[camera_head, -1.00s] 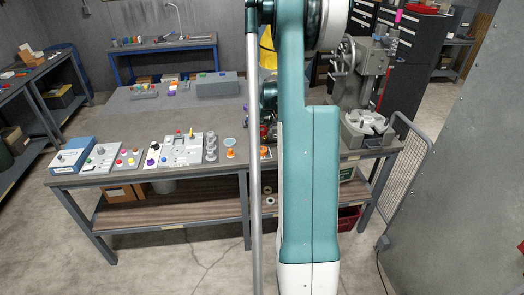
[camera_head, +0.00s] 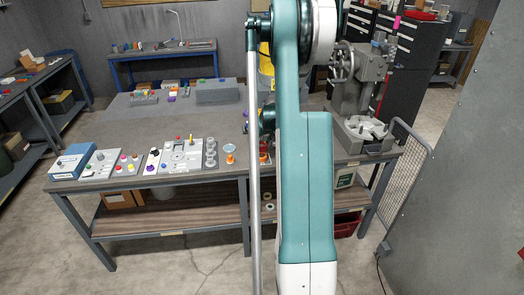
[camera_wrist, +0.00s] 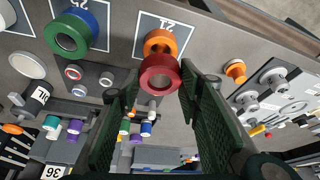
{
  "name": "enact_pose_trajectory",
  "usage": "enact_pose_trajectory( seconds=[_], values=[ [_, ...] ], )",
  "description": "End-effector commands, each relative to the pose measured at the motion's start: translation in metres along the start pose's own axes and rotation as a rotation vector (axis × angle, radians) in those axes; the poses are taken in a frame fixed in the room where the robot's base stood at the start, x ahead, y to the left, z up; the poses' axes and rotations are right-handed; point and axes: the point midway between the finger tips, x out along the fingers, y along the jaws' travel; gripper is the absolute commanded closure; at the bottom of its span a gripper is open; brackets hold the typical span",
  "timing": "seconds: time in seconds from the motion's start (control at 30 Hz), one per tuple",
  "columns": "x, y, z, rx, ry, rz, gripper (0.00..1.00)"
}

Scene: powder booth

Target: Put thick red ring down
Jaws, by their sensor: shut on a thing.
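The thick red ring (camera_wrist: 160,73) is dark red and sits between the fingertips of my gripper (camera_wrist: 158,80) in the wrist view. The green-padded fingers are shut on it, one on each side. Just beyond it in the picture is an orange ring-like piece (camera_wrist: 167,38) on a dark, white-edged square label (camera_wrist: 148,24). The red ring overlaps the orange piece's near edge; I cannot tell whether they touch. In the head view my own arm hides the gripper and the red ring.
A green ring with a blue one (camera_wrist: 72,36) lies on another square to the left. An orange spool-shaped piece (camera_wrist: 235,69) stands to the right; it also shows in the head view (camera_head: 230,153). The grey workbench (camera_head: 120,112) holds several control boxes. A grey machine (camera_head: 358,95) stands at its right end.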

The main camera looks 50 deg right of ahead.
Motion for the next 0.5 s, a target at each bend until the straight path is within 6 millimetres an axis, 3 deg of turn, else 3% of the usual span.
enact_pose_trajectory(
  seconds=[0.27,0.5],
  values=[
    [0.003,0.0,0.001,0.0,0.0,0.0,0.81],
    [0.023,0.0,0.009,0.0,0.0,0.0,0.81]
  ],
)
